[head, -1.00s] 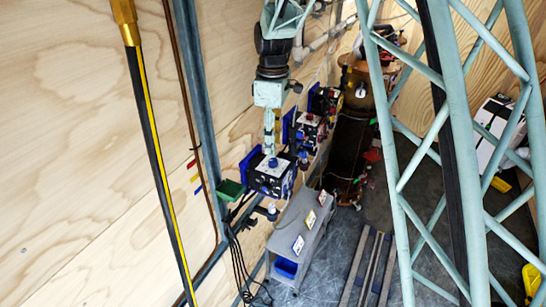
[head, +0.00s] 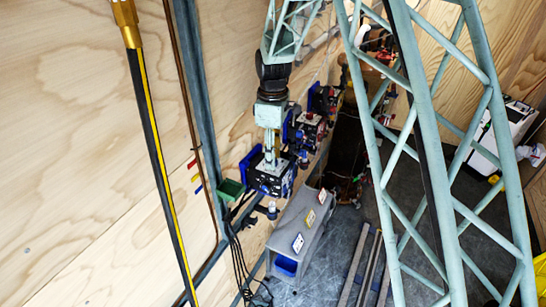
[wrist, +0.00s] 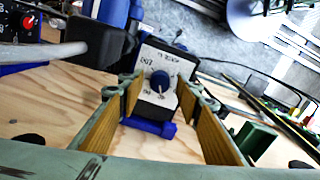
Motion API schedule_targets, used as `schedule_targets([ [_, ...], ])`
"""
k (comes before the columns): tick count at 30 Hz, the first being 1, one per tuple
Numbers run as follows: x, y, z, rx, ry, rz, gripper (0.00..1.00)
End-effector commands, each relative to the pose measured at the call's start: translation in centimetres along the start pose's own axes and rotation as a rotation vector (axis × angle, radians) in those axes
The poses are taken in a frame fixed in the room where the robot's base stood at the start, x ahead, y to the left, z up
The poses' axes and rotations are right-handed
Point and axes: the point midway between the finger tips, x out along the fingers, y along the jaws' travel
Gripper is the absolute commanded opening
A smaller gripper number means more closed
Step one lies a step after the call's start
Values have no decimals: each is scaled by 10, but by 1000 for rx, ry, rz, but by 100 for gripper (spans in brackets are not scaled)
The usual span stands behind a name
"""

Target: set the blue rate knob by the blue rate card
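The box with the blue knob (head: 270,182) is the nearest of several control boxes along the wood wall. Its blue knob (wrist: 160,81) shows in the wrist view on a white marked face, with a pale pointer line; the small markings are not readable. My gripper (wrist: 163,95) is open, its two tan-padded fingers to either side of the knob in the picture, with no contact visible. In the head view my gripper (head: 270,150) is above this box and hides the knob. A white card with a blue edge (head: 298,243) stands on the grey bench; its figures are too small to read.
A yellow-edged card (head: 310,218) and a red-edged card (head: 322,196) stand farther along the grey bench (head: 287,220). A blue bin (head: 285,267) is at its near end. A green bin (head: 231,188) is beside the box. Another box with a red knob (head: 308,128) is behind.

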Motion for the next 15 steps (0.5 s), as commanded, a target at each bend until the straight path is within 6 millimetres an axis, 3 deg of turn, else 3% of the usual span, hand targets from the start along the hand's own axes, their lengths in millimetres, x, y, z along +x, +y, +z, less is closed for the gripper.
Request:
schedule_targets([
  [2,0,0,0,0,0,0,30],
  [9,0,0,0,0,0,0,8],
  [15,0,0,0,3,0,0,8],
])
